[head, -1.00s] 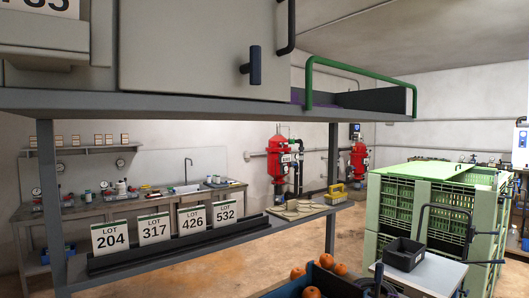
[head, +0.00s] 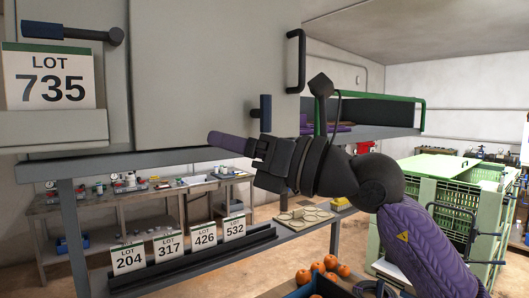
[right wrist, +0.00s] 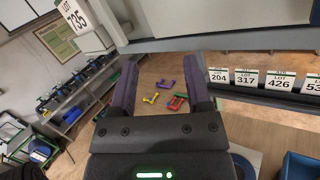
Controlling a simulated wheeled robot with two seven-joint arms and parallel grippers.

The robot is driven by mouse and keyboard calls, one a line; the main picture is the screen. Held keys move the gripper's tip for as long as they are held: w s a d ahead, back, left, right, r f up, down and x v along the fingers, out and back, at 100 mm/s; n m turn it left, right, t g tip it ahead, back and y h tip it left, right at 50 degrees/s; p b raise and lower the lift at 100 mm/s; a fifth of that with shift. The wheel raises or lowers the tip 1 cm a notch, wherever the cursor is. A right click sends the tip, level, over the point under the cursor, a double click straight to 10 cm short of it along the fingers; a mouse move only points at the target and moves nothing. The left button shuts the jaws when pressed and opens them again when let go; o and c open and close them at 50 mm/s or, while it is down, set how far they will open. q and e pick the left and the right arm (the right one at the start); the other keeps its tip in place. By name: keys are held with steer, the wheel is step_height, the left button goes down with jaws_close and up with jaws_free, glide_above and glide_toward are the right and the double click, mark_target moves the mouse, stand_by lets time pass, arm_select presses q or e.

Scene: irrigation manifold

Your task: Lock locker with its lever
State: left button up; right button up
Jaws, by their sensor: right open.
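The grey locker (head: 200,70) stands on a raised shelf, its flat door facing me and looking shut. A short lever with a dark blue grip (head: 266,106) stands upright near the lower right of the door. A black bar handle (head: 301,62) is above and right of it. Another lever with a blue grip (head: 42,31) lies level at the upper left. My right gripper (head: 222,141) is open and empty just below and left of the upright lever, pointing left. In the right wrist view its fingers (right wrist: 161,75) are apart with nothing between them. My left gripper is not in view.
A LOT 735 sign (head: 49,78) stands in a grey holder at the left. Several lot signs (head: 168,246) line the lower shelf. A green rail (head: 423,115) edges the shelf at right. Oranges (head: 318,270) and green crates (head: 440,180) are below right.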

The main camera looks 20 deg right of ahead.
mark_target(269, 102)
steer(key=w+d+r+m+t+h, duration=0.1)
steer(key=d+r+m+t+h, duration=0.15)
steer(key=d+h, duration=0.25)
steer(key=d+r+m+t+h, duration=0.1)
steer(key=d+r+t+h, duration=0.1)
steer(key=d+r+h, duration=0.3)
steer(key=shift+y, duration=0.3)
steer(key=p+x, duration=0.1)
steer(key=x, duration=0.2)
steer(key=f+p+x, duration=0.1)
steer(key=p+x, duration=0.1)
steer(key=x, duration=0.1)
steer(key=f+p+x, duration=0.1)
steer(key=p+x, duration=0.1)
steer(key=x, duration=0.1)
steer(key=shift+w+d, duration=0.1)
steer(key=shift+w, duration=0.3)
steer(key=shift+w+f, duration=0.1)
steer(key=shift+w, duration=0.1)
jaws_close()
